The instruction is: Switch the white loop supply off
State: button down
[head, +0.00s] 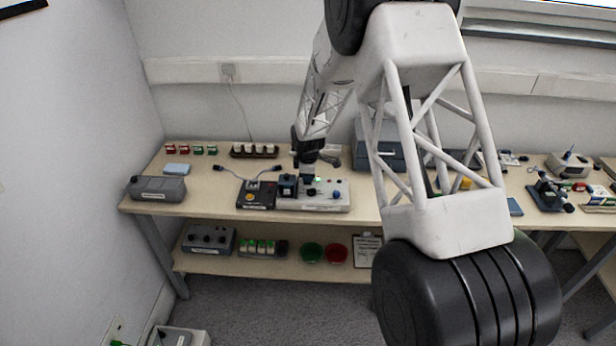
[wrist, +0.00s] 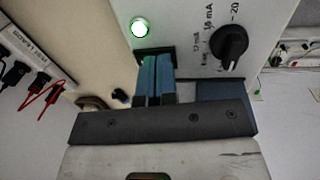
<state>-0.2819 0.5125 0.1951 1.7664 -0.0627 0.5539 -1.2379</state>
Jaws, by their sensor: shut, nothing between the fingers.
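The white loop supply (head: 322,203) sits on the bench top in the head view, partly hidden behind my gripper. In the wrist view its white panel (wrist: 185,22) carries a lit green lamp (wrist: 139,27) and a black rotary knob (wrist: 230,43) with mA markings. My gripper (wrist: 156,68) is shut and empty, its blue fingertips side by side at a black-framed part (wrist: 172,52) of the panel below the lamp. The fingers cover most of that part, so its position and any contact are hidden. In the head view my gripper (head: 308,178) is over the supply.
A black device with a yellow mark (head: 258,195) stands left of the supply. A labelled strip with red and black leads (wrist: 35,58) shows in the wrist view.

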jog(key=shift+r, duration=0.15)
notch_tip(320, 180, up, 14)
jog(key=s, duration=0.1)
jog(key=shift+s+f, duration=0.25)
jog(key=shift+s, duration=0.1)
dwell(0.4)
jog(key=shift+w, duration=0.1)
jog(key=shift+w+r, duration=0.15)
jog(key=shift+w, duration=0.5)
dwell(0.3)
jog(key=f, duration=0.4)
jog(key=w+f, duration=0.1)
jog(key=f, duration=0.9)
jog(key=shift+w, duration=0.3)
